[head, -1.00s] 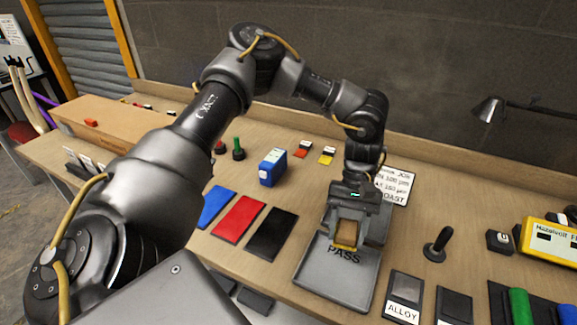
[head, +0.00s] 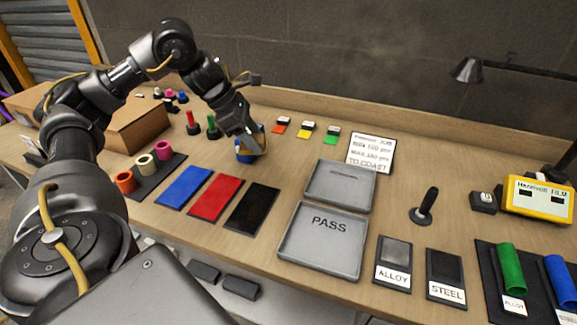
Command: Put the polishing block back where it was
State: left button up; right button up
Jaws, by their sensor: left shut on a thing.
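A small blue block (head: 240,155) stands on the bench behind the red and black mats; I take it for the polishing block. My left gripper (head: 248,148) reaches down onto it and is shut on it. The fingers cover much of the block, and a tan patch shows between them. The block seems to be at or very near the bench top; I cannot tell whether it touches. My right gripper is not in view.
Blue (head: 184,187), red (head: 216,198) and black (head: 253,208) mats lie in front. The PASS tray (head: 322,245) and a second tray (head: 340,187) are empty, to the right. Red and green upright tools (head: 212,126) and small coloured cards (head: 304,131) stand close by.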

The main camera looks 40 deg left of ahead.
pick_arm(q)
jog(key=shift+a, duration=0.15)
jog(key=shift+w, duration=0.1)
jog(key=w+f, duration=0.3)
jog(key=w, duration=0.1)
jog(key=w+f, duration=0.3)
jog(key=w, duration=0.1)
jog(key=w+f, duration=0.3)
jog(key=w, duration=0.2)
jog(key=shift+b, duration=0.3)
jog(key=shift+w+f, duration=0.3)
notch_tip(320, 180, down, 2)
jog(key=shift+w+f+p, duration=0.1)
jog(key=shift+f+p, duration=0.05)
jog(key=shift+p, duration=0.25)
jog(key=shift+f, duration=0.55)
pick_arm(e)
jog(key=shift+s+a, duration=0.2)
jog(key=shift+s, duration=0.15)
